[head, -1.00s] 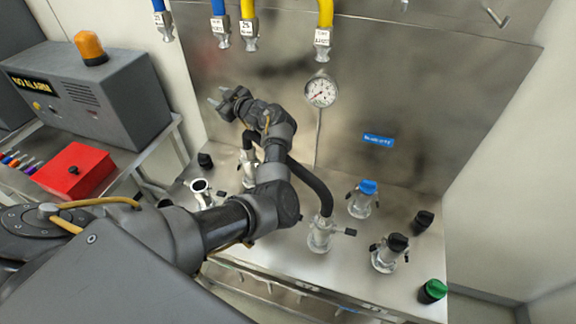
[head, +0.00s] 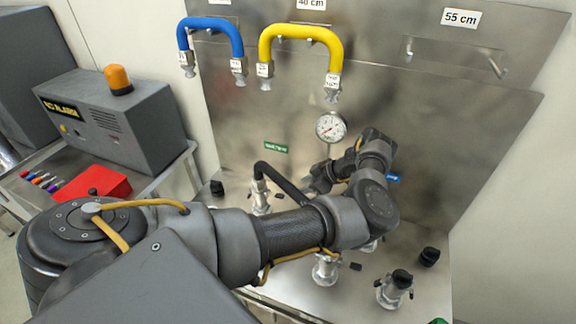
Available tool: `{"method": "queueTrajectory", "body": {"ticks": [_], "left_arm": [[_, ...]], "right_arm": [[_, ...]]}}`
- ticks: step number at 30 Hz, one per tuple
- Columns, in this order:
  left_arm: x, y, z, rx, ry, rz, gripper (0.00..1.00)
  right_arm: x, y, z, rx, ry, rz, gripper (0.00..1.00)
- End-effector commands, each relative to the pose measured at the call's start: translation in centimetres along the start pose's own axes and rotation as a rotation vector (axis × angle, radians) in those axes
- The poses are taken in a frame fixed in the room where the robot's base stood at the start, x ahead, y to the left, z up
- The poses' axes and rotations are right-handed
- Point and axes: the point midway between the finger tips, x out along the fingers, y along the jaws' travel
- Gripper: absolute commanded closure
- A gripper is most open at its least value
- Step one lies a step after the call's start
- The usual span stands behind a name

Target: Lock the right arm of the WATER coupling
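Metal couplings stand on the steel bench; I cannot read which one is WATER. A black hose (head: 285,183) rises from the left coupling (head: 261,197) and runs right, passing behind my arm. The middle coupling (head: 325,270) has a dark-tipped arm (head: 356,267) sticking out to its right. Its top is hidden by my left arm. My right gripper is not in view.
A gauge (head: 331,127) and a green label (head: 276,147) are on the back panel. Blue (head: 211,24) and yellow (head: 300,32) hoses hang above. A black-capped coupling (head: 395,289) and a black cap (head: 429,256) are at right. An alarm box (head: 105,125) and red box (head: 95,185) stand left.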

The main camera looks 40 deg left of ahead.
Motion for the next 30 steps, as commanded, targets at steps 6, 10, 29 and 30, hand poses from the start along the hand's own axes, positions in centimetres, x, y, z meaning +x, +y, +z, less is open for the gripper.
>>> {"method": "queueTrajectory", "body": {"ticks": [6,10,29,30], "left_arm": [[4.1,0.0,0.4,0.0,0.003,0.0,0.6],[6.6,0.0,0.4,-0.002,0.003,0.0,0.6],[10.0,0.1,0.1,0.0,0.0,0.003,0.6],[10.0,0.1,0.1,0.0,0.0,0.002,0.63]], "right_arm": [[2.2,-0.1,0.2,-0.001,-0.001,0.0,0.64],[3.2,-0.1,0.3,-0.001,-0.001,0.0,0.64],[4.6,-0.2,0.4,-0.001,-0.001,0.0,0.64],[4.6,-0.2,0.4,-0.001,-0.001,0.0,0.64]]}}
